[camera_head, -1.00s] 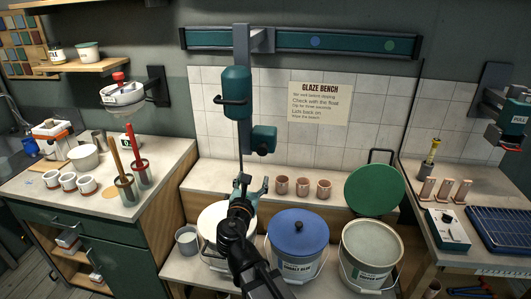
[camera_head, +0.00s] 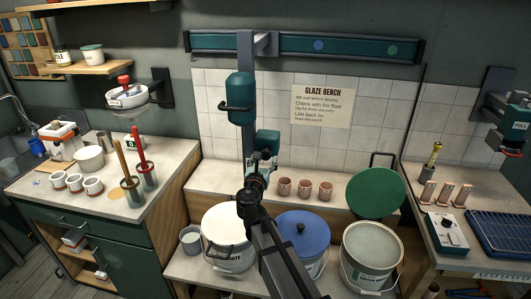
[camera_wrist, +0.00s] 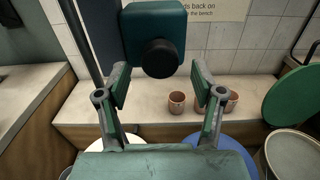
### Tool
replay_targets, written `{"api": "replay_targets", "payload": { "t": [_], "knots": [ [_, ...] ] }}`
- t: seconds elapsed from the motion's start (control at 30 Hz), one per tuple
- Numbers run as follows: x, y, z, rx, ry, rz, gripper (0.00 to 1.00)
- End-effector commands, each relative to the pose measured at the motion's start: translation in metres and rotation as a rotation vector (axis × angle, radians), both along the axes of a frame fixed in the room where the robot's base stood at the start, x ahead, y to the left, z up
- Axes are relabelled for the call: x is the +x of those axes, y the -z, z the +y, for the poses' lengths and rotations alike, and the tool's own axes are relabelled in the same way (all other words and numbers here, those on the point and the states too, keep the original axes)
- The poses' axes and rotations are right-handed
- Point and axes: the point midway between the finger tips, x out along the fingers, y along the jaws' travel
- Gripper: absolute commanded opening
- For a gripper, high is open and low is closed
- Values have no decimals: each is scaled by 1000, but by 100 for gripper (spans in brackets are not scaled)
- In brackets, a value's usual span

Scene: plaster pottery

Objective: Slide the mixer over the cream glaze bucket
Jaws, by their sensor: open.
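The mixer has a dark teal motor body (camera_head: 241,98) hung from a wall rail (camera_head: 355,47). Its lower teal box (camera_head: 268,142) carries a black round knob (camera_wrist: 159,58). My gripper (camera_head: 262,168) is open and empty just in front of this box. In the wrist view, the fingers of my gripper (camera_wrist: 159,85) stand left and right of the knob, apart from it. An open bucket with pale cream-grey contents (camera_head: 372,247) stands right of the mixer, its label too small to read. A bucket with a cream-white lid (camera_head: 226,224) stands below the mixer.
A blue-lidded bucket (camera_head: 302,232) stands between the other two, partly behind my arm. A green lid (camera_head: 375,195) leans behind the open bucket. Several terracotta cups (camera_head: 305,190) stand on the ledge. The rail bears a blue dot (camera_head: 318,45) and a green dot (camera_head: 392,47).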

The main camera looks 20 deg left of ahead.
Motion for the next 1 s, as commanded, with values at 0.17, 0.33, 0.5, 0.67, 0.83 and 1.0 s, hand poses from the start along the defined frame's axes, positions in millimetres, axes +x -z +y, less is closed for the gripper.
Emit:
{"api": "replay_targets", "payload": {
  "t": [0.17,0.33,0.5,0.67,0.83,1.0],
  "knots": [
    [26,-2,5,-1,0,-1,67],
    [36,-1,6,0,0,-1,67],
    [37,0,6,0,-1,-1,67],
    [37,0,6,0,-1,-1,67],
    [37,0,6,0,-1,-1,7],
    [37,0,6,0,-1,-1,0]
  ]
}}
